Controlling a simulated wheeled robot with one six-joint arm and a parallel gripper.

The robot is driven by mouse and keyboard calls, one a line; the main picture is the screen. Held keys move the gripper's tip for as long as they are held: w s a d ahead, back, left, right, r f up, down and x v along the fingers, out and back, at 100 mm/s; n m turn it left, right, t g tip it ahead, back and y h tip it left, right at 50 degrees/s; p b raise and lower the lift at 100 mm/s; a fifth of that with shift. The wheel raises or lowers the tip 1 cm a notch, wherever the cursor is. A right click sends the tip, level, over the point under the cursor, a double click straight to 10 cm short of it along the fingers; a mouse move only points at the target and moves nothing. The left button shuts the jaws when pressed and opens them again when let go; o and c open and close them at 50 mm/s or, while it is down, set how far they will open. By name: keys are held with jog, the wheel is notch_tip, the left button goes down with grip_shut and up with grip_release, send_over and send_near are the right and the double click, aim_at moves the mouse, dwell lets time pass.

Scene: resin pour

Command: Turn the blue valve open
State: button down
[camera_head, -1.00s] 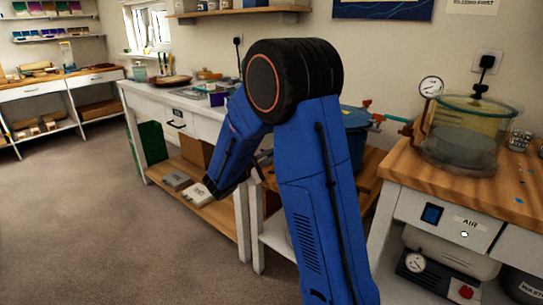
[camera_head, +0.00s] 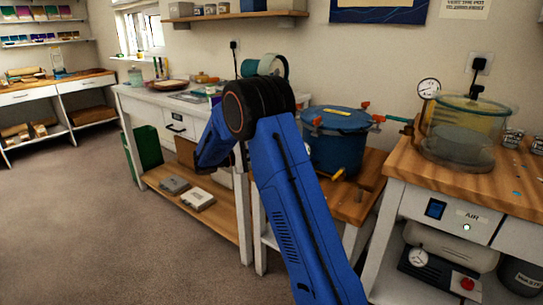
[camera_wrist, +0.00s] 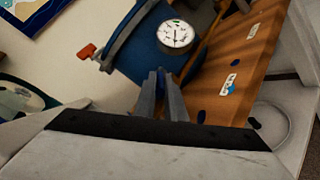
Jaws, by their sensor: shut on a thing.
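My gripper (camera_wrist: 161,94) is in the wrist view, its two grey fingers close together against the lower side of the blue pressure pot (camera_wrist: 133,40). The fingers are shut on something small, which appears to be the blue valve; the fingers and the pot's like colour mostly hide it. A round white gauge (camera_wrist: 175,36) sits on the pot just above the fingertips. In the head view the pot (camera_head: 335,150) stands on the wooden bench, lid on, with red clamps around its rim. My arm hides the gripper and the valve there.
The white workbench (camera_head: 150,103) stands left of my arm. The floor (camera_head: 110,220) at left is clear.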

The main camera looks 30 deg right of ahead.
jog(key=shift+w+d+m+g+y, duration=0.1)
jog(key=shift+w+m+g+y, duration=0.15)
jog(key=shift+m+g, duration=0.3)
jog(key=shift+w+m+g+y, duration=0.15)
jog(key=shift+w+m+g, duration=0.15)
jog(key=shift+g, duration=0.45)
jog(key=c, duration=1.8)
grip_release()
